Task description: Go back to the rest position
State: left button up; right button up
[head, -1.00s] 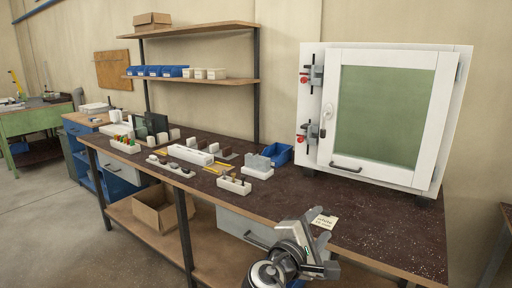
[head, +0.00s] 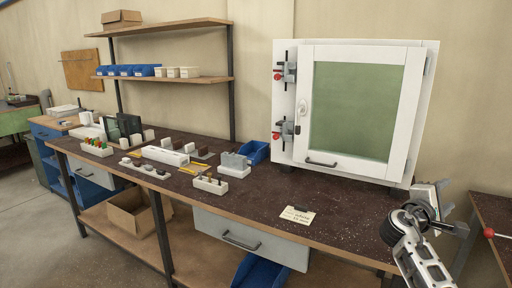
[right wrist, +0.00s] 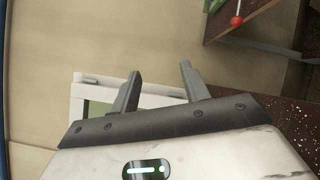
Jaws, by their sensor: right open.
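My right gripper (head: 446,198) is at the right of the head view, raised near the right end of the bench, to the right of the white cabinet (head: 294,150). In the right wrist view its two fingers (right wrist: 160,75) stand apart with nothing between them. Behind them show the wall and a corner of the white cabinet frame (right wrist: 85,80). My left gripper is out of view.
The cabinet door with a green pane is shut; two red-tipped clamps (head: 282,132) sit at its left. The dark bench top (head: 340,215) is bare in front, except for a paper note (head: 297,215). A second table (head: 490,215) with a red ball-ended lever stands right.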

jog(key=w+a+f+m+t+y, duration=0.2)
jog(key=w+a+m+t+y, duration=0.4)
jog(key=w+a+t+y, duration=0.7)
jog(key=s+a+f+g+y, duration=0.3)
jog(key=s+a+f, duration=0.3)
jog(key=s+f, duration=0.3)
jog(key=s+a+f+g+y, duration=0.2)
jog(key=s+a+f+g, duration=0.2)
jog(key=s+a+f, duration=0.55)
jog(key=s+a+f+g, duration=0.1)
jog(key=s+a+f, duration=0.1)
jog(key=s, duration=0.5)
jog(key=s+a+f+g+y, duration=0.1)
jog(key=s+a+f, duration=0.1)
jog(key=s+f, duration=0.3)
jog(key=s+a+f+g, duration=0.1)
jog(key=s+f, duration=0.3)
jog(key=s, duration=0.6)
jog(key=shift+a+f+m+g+y, duration=0.2)
jog(key=shift+a+m+g+y, duration=0.1)
jog(key=shift+a+m+y, duration=0.15)
